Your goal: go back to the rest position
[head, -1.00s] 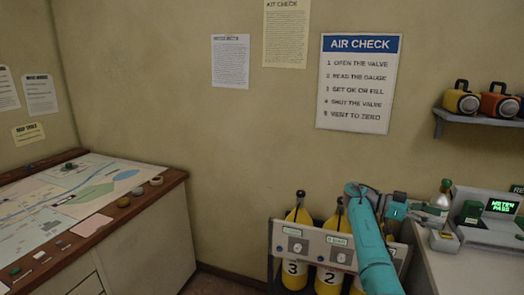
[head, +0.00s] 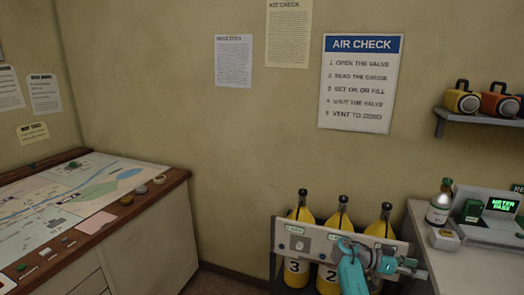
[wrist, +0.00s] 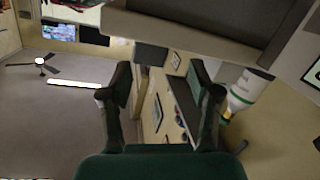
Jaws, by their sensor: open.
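My gripper (head: 410,268) is low at the right in the head view, in front of the rack of yellow cylinders and beside the grey counter's left edge. In the wrist view its two dark fingers (wrist: 160,100) are spread apart with nothing between them. My teal arm reaches up to it from the bottom of the head view. A white and green bottle (head: 439,203) stands on the counter (head: 470,272), above and right of my gripper and apart from it. The bottle also shows in the wrist view (wrist: 247,92), right of the fingers.
Yellow cylinders (head: 299,272) stand in a rack with a grey panel (head: 290,243), partly hidden by my arm. A meter (head: 500,206) reading "METER PASS" sits on the counter. A map table (head: 75,200) stands at the left. A shelf (head: 480,119) holds lamps.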

